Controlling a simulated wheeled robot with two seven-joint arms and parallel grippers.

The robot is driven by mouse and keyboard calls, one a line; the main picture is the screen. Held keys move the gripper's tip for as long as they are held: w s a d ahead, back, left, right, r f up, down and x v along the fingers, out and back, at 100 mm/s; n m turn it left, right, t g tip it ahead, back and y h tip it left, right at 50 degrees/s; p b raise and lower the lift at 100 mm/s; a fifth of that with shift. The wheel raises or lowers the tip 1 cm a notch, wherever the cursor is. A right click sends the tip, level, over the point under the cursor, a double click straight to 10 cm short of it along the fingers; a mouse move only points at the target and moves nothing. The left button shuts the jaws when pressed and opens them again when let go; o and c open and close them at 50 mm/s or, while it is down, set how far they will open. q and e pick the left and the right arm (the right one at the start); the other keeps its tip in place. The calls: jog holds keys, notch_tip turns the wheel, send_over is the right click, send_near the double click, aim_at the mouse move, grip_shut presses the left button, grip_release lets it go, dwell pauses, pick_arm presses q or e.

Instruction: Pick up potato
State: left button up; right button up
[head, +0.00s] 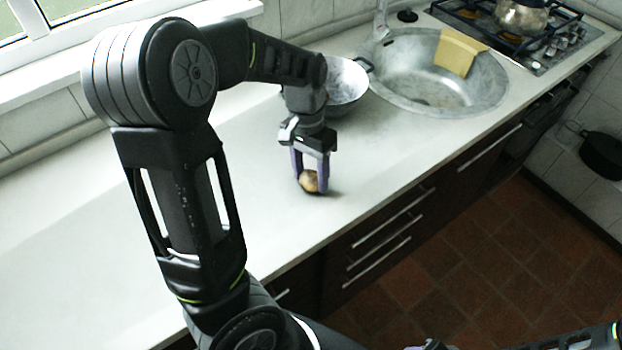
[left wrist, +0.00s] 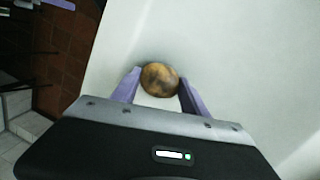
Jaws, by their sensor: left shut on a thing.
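The potato (head: 309,182) is a small brown, roundish thing on the white counter, near its front edge. In the left wrist view the potato (left wrist: 160,79) shows mottled brown and lies between the tips of two purple fingers. My left gripper (head: 311,178) points down at the counter and is shut on the potato, with a finger at each side. In the left wrist view the left gripper (left wrist: 160,84) shows the same hold. The potato looks to be at counter height; I cannot tell whether it touches the surface. My right gripper (head: 428,345) is barely visible at the bottom edge, and its jaws cannot be made out.
A metal bowl (head: 346,82) stands behind the left gripper, partly hidden by my arm. A sink (head: 400,85) with a yellow cloth (head: 460,52) on its rim is to the right. A pot (head: 521,15) stands on the stove (head: 545,50). The counter (head: 390,150) is otherwise clear.

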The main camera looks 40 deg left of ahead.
aim_at(311, 175)
pick_arm(q)
jog(key=c, duration=0.6)
jog(key=shift+r, duration=0.1)
notch_tip(311, 175, up, 10)
jog(key=shift+f, duration=0.1)
dwell(0.7)
